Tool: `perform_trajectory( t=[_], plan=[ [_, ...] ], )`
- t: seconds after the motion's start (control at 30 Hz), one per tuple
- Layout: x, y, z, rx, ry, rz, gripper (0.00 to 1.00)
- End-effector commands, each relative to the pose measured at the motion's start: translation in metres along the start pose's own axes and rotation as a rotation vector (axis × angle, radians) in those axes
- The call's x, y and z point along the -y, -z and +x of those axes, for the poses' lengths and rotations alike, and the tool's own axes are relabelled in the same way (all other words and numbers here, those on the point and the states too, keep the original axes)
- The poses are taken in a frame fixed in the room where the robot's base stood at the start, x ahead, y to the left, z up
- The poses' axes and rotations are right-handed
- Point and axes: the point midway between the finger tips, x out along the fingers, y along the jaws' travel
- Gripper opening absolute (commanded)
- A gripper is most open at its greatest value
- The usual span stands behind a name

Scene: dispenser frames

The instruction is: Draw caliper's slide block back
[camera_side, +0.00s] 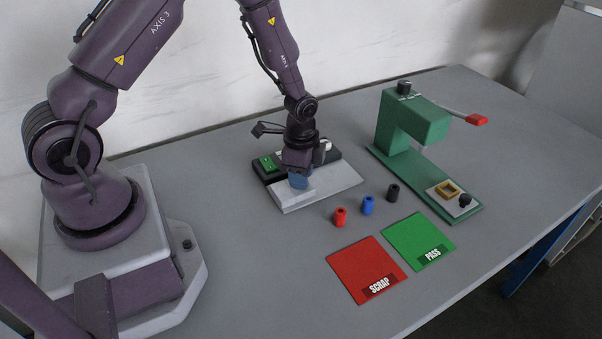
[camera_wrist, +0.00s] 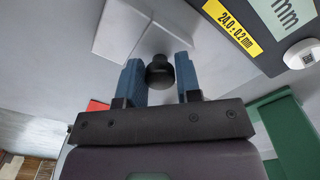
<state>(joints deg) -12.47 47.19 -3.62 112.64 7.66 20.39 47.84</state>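The caliper (camera_side: 330,188) lies flat on the table, with a pale plate and a dark body carrying a green display (camera_side: 268,163). My gripper (camera_side: 299,180) points down over its pale slide block (camera_side: 293,195), which it partly hides. In the wrist view my gripper's two blue fingers (camera_wrist: 160,75) stand on either side of a round black knob (camera_wrist: 160,73) by the pale block (camera_wrist: 118,32). The fingers are very close to the knob's sides; I cannot tell whether they touch it. The caliper's dark body with a yellow label (camera_wrist: 240,34) is at upper right.
Red (camera_side: 340,217), blue (camera_side: 368,205) and black (camera_side: 393,193) bushings stand in front of the caliper. The red SCRAP mat (camera_side: 362,264) and green PASS mat (camera_side: 412,237) lie nearer. A green press (camera_side: 415,125) with a red-tipped lever stands at right.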

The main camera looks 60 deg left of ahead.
Motion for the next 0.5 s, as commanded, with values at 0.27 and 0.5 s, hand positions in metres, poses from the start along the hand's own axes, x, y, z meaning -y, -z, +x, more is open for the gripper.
perform_trajectory(
  t=[0.27,0.5],
  plan=[
    [0.001,0.001,0.000,0.000,0.000,0.000,0.00],
    [0.027,0.027,0.000,-0.003,0.002,0.002,0.00]
  ],
)
